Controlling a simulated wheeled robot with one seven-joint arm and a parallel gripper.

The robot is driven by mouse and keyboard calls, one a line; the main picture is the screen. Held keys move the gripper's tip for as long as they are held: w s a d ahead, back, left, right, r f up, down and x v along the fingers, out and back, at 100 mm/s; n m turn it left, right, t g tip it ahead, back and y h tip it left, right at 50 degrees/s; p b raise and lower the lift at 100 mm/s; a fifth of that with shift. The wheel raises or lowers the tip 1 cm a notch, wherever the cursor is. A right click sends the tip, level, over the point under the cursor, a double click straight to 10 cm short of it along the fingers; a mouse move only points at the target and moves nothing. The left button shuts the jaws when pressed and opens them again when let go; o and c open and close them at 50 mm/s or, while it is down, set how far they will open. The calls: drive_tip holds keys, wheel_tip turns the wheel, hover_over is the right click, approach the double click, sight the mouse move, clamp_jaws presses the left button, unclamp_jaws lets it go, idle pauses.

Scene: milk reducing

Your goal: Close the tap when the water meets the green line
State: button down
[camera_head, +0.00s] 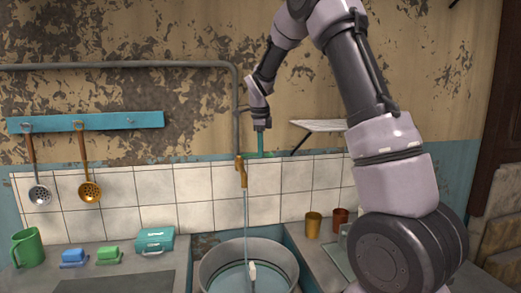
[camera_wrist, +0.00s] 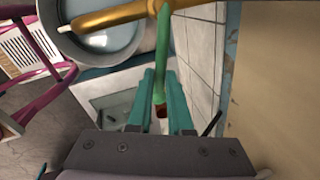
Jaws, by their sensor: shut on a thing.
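A brass tap (camera_head: 240,170) hangs over a round grey metal tub (camera_head: 208,268), and a thin stream of water (camera_head: 246,220) runs from it into the tub. Water (camera_head: 230,281) lies inside the tub. I cannot make out a green line on the tub wall. My gripper (camera_head: 262,150) points down at the tap's green handle (camera_head: 269,155). In the wrist view, the teal fingers of my gripper (camera_wrist: 160,82) are shut on the green handle (camera_wrist: 163,40), one on each side. The brass spout (camera_wrist: 115,15) reaches left over the tub (camera_wrist: 138,42).
A small white item (camera_head: 252,271) shows in the tub. Gold and brown cups (camera_head: 313,224) stand right of it. A white wall shelf (camera_head: 318,126) is right of my gripper.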

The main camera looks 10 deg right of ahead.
drive_tip(key=c, duration=0.8)
unclamp_jaws()
drive_tip(key=shift+c, duration=0.2)
wheel_tip(320, 180, up, 11)
drive_tip(key=s, duration=0.2)
drive_tip(key=shift+a+f, duration=0.15)
drive_tip(key=shift+a, duration=0.15)
